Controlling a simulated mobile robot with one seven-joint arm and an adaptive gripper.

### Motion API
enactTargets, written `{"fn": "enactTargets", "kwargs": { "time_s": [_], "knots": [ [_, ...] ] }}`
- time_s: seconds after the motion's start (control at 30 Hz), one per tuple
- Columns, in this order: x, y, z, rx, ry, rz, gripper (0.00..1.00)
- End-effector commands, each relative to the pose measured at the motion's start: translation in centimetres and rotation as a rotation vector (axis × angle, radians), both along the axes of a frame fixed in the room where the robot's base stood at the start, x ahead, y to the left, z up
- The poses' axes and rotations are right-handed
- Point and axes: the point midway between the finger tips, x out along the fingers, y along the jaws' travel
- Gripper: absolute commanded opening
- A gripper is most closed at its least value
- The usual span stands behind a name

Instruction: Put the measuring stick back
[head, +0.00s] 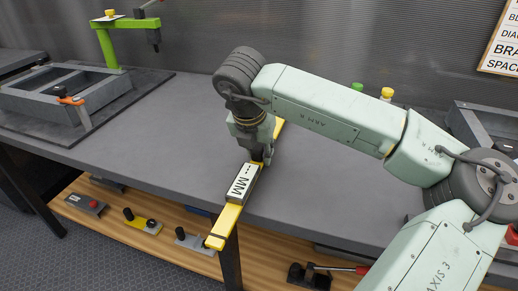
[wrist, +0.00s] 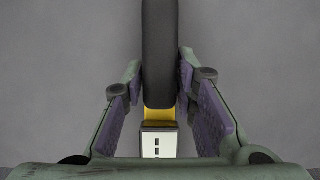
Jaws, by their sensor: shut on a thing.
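The measuring stick (head: 236,205) is a long yellow bar with a white block marked "MM" and a dark grip. My gripper (head: 257,153) is over the middle of the table and shut on the stick. In the wrist view, the dark grip of the stick (wrist: 159,50) runs between the two fingers of my gripper (wrist: 160,80), with a yellow piece and the white block below it. In the head view, the near yellow end sticks out past the table's front edge, and the far end shows behind my gripper. My gripper hides the dark grip there.
The grey table (head: 185,140) is clear around the stick. A grey frame fixture (head: 60,92) with an orange-handled clamp (head: 72,99) is at the left, beside a green stand (head: 108,45). Clamps lie on the wooden shelf (head: 120,205) below. A wall stands behind.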

Motion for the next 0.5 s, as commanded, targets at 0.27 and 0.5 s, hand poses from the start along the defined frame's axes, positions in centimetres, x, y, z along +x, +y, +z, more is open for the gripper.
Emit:
{"fn": "enactTargets", "kwargs": {
  "time_s": [0.27, 0.5],
  "knots": [
    [0.0, 0.0, -1.1, 0.0, -0.003, -0.001, 0.0],
    [0.0, 0.0, -1.5, 0.0, -0.003, -0.001, 0.0]
  ]
}}
